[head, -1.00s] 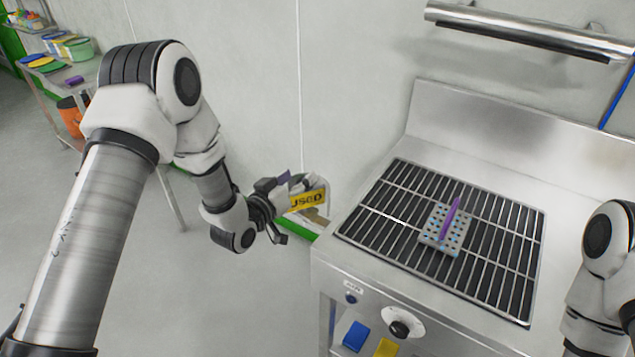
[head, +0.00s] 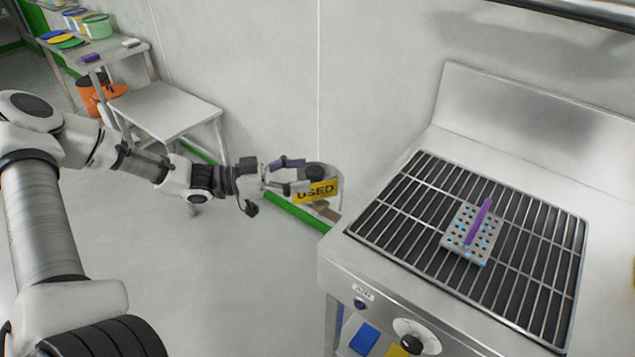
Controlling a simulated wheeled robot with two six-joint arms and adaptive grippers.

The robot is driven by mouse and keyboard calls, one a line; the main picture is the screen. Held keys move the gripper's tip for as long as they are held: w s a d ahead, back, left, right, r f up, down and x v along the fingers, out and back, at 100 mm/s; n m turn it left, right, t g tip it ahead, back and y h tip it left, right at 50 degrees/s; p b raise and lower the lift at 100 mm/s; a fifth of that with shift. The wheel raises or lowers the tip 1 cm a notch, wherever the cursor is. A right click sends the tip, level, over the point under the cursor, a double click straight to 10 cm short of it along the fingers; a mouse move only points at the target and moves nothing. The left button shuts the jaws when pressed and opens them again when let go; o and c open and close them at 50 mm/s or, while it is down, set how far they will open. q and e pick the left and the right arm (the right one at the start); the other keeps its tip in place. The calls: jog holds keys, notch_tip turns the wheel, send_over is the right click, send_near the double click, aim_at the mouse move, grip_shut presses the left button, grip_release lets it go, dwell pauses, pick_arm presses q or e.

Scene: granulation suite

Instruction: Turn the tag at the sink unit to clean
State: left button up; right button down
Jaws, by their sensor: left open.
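The tag (head: 316,192) is a yellow plate reading "USED", hanging low by the wall at the left side of the steel sink unit (head: 345,258). A grey round piece (head: 318,172) shows just behind and above it. My left gripper (head: 297,174) is open at the tag's left upper edge, its fingers pointing right toward it. I cannot tell whether a finger touches the tag. My right gripper is out of view.
A knob (head: 418,338) is on the front. A low steel table (head: 165,108) and an orange bucket (head: 98,95) stand at the left rear. Floor between is clear.

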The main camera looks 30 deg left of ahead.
aim_at(315, 170)
pick_arm(q)
jog(key=shift+w+d+f+b, duration=0.2)
jog(key=shift+w+d+b, duration=0.05)
jog(key=shift+w+d, duration=0.25)
jog(key=shift+w+d+f+b, duration=0.15)
jog(key=shift+w+d+b, duration=0.05)
jog(key=shift+w+d, duration=0.3)
jog(key=shift+w+d+r, duration=0.25)
jog(key=shift+d, duration=0.15)
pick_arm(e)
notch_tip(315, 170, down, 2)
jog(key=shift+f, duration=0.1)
pick_arm(q)
jog(key=shift+a, duration=0.1)
jog(key=c, duration=1.2)
jog(key=shift+o, duration=0.2)
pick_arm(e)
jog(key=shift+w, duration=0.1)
